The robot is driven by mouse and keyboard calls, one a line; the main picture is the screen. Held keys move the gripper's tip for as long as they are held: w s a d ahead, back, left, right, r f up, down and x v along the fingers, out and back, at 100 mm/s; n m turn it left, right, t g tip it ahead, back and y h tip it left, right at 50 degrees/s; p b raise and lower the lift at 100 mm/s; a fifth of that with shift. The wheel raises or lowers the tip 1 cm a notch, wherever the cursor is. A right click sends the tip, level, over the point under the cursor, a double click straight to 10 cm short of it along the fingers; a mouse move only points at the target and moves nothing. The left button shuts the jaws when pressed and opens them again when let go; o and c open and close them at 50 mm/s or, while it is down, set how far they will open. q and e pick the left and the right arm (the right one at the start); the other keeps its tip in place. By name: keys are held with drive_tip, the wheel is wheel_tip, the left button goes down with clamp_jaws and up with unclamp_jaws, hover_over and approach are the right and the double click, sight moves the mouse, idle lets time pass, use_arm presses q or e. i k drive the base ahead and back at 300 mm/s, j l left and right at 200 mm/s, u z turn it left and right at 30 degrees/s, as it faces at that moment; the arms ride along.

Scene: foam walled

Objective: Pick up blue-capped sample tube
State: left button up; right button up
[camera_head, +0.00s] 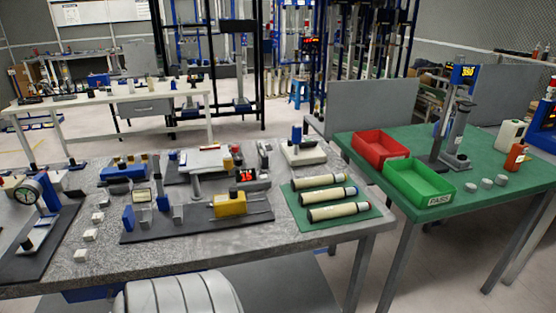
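Three cream sample tubes lie side by side on a green mat (300,222) at the right end of the grey speckled bench. The middle one, the blue-capped sample tube (325,196), has a dark left end and a blue cap at its right end. One tube (318,182) lies behind it and another tube (335,212) lies in front of it. Neither of my grippers shows in the head view.
A yellow device (230,204) on a dark mat stands left of the tubes. A blue-and-white instrument (302,153) stands behind them. On the green table to the right are a red bin (379,141), a green bin (412,186) and a grey column stand (457,133).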

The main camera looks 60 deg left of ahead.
sight(321, 196)
drive_tip(key=j+u, duration=0.1)
drive_tip(key=u, duration=0.3)
drive_tip(key=j+u, duration=0.1)
drive_tip(key=u, duration=0.25)
drive_tip(key=j+u, duration=0.1)
drive_tip(key=u, duration=0.3)
drive_tip(key=i+j+u, duration=0.1)
drive_tip(key=u, duration=0.3)
